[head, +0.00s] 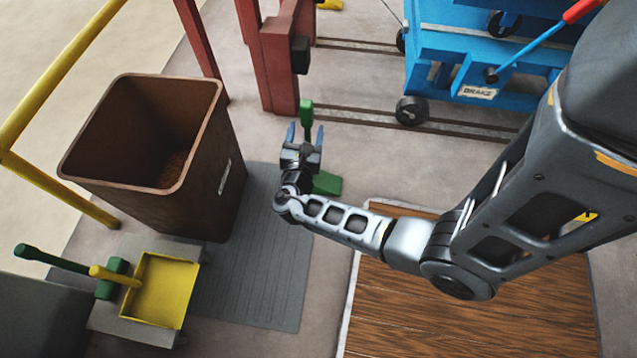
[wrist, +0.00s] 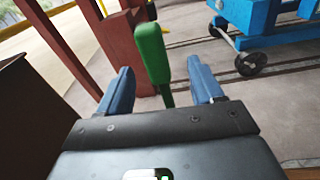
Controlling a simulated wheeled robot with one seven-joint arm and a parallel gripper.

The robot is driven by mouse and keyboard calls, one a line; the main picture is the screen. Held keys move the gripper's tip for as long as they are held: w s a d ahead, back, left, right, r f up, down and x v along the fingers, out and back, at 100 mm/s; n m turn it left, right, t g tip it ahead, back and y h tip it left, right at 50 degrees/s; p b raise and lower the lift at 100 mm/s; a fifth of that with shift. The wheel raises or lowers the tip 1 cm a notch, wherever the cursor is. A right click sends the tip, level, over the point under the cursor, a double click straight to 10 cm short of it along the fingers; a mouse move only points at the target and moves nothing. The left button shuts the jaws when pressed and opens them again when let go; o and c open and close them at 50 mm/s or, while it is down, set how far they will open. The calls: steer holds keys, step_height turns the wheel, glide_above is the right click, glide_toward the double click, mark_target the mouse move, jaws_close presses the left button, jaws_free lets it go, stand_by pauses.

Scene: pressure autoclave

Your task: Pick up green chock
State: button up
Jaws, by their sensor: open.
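The green chock (head: 327,184) stands on the floor near the grey mat, its wedge body partly hidden behind my wrist in the head view. Its upright handle (head: 306,112) ends in a thick green grip. My gripper (head: 305,133) is open, with its two blue fingers on either side of the handle. In the wrist view the green grip (wrist: 153,52) rises between the fingers, with a gap visible on both sides. The lower handle is hidden by the gripper body in the wrist view.
A brown bin (head: 215,165) stands left of my gripper. A blue cart (head: 455,70) with black wheels stands on rails at the back right. Red posts (head: 275,60) rise just behind. A yellow dustpan (head: 163,290) lies front left, and a wooden platform (head: 470,320) is front right.

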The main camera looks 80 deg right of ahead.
mark_target(307, 104)
steer(key=shift+w+d+r+g+h, duration=0.15)
steer(key=shift+w+d+h, duration=0.05)
steer(key=shift+d, duration=0.2)
steer(key=shift+w+d+r+g+h, duration=0.1)
steer(key=shift+w+d+g+h, duration=0.1)
steer(key=shift+d, duration=0.15)
steer(key=d, duration=0.2)
steer(key=d+b, duration=0.1)
steer(key=d, duration=0.2)
steer(key=w+d+b, duration=0.1)
steer(key=d, duration=0.1)
steer(key=shift+d+r, duration=0.2)
steer(key=shift+r, duration=0.05)
steer(key=shift+s, duration=0.1)
jaws_close()
stand_by(0.5)
